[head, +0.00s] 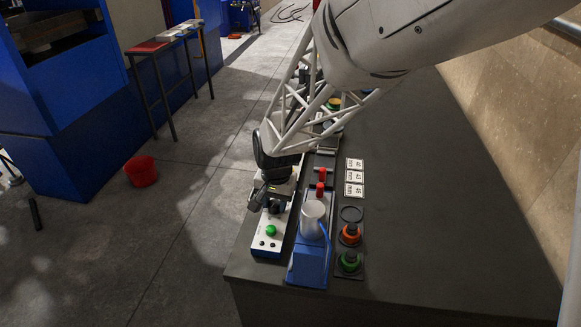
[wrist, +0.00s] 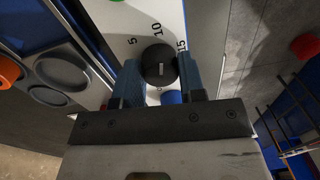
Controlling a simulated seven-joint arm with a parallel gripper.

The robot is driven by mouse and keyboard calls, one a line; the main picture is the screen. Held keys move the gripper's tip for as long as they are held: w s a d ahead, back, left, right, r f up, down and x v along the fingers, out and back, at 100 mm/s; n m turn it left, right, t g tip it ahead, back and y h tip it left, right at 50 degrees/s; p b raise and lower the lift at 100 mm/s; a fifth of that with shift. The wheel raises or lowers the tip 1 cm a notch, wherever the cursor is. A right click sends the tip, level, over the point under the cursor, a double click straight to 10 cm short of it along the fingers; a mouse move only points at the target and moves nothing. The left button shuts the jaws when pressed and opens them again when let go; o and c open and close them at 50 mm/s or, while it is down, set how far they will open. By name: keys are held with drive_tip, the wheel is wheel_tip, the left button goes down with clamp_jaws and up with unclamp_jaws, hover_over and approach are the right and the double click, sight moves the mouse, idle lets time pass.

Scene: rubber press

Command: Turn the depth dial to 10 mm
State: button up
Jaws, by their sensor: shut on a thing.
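The depth dial (wrist: 158,57) is a round black knob on a white panel (wrist: 143,17) in the wrist view. Printed marks 5, 10 and 15 stand around its far side, with 10 in the middle. A short pale mark shows on the knob's face; I cannot tell exactly which number it points at. My gripper (wrist: 160,76) is shut on the dial, one blue-grey finger on each side. In the head view my gripper (head: 268,192) is low over the white control box (head: 266,244), and the dial is hard to make out there.
A green button (head: 271,230) is on the box's near end. Beside it on the dark bench (head: 420,230) are a metal cup (head: 313,215) on a blue stand (head: 309,262), red and green knobbed pieces, and white cards (head: 354,176). The bench's right side is clear.

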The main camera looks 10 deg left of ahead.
sight(277, 203)
drive_tip(key=o, duration=0.9)
drive_tip(key=shift+r, duration=0.1)
drive_tip(key=shift+d+r, duration=0.15)
drive_tip(key=shift+r, duration=1.75)
drive_tip(key=shift+d+r, duration=0.1)
drive_tip(key=shift+r, duration=1.8)
